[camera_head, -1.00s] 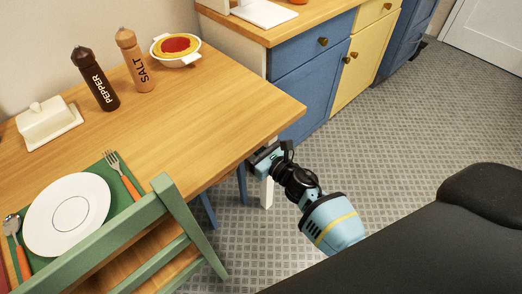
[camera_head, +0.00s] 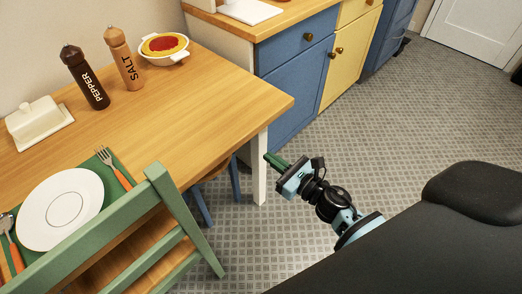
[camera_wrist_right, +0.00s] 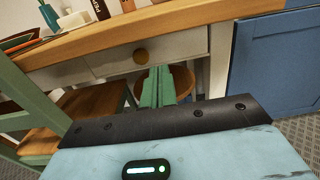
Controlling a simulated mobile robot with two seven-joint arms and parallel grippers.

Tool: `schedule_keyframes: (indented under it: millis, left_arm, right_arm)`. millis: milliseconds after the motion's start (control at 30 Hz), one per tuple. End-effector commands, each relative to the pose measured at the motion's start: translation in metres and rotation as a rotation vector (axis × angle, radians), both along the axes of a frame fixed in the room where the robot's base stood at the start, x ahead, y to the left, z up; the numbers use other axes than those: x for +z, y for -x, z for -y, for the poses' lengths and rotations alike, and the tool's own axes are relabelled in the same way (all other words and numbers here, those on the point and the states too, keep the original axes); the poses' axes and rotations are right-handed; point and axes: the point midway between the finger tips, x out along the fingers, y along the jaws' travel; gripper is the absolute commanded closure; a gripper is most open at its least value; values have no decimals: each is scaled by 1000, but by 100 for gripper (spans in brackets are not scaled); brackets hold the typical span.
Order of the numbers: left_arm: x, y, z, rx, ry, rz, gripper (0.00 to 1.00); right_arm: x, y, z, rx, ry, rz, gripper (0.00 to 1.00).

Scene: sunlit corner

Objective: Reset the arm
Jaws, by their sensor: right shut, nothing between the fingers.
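My right gripper (camera_head: 275,162) is in the head view, just right of the table's near-right leg and below the tabletop's corner. Its green fingers are shut with nothing between them, and it is apart from the table. In the right wrist view the shut fingers (camera_wrist_right: 158,88) point toward the table's drawer front and a wooden stool seat. My left gripper is not in view.
The wooden table (camera_head: 190,110) holds a pepper mill (camera_head: 85,78), a salt mill (camera_head: 126,60), a pie dish (camera_head: 164,47), a butter dish (camera_head: 38,122) and a plate (camera_head: 60,208). A green chair (camera_head: 180,215) stands at the front.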

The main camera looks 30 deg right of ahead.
Motion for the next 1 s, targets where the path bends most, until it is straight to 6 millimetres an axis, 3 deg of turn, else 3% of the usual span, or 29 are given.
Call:
schedule_keyframes:
  millis: [133, 667, 767, 1000]
  left_arm:
    - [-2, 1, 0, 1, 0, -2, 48]
    - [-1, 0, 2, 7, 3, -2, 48]
    - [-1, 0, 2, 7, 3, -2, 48]
    - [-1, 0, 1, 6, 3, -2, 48]
  right_arm:
    - [0, 11, 4, 0, 0, -1, 100]
    - [-5, 21, 5, -13, -58, -32, 100]
    - [-19, 40, 6, -52, -228, -120, 100]
    - [-74, 126, 8, -285, -976, -478, 100]
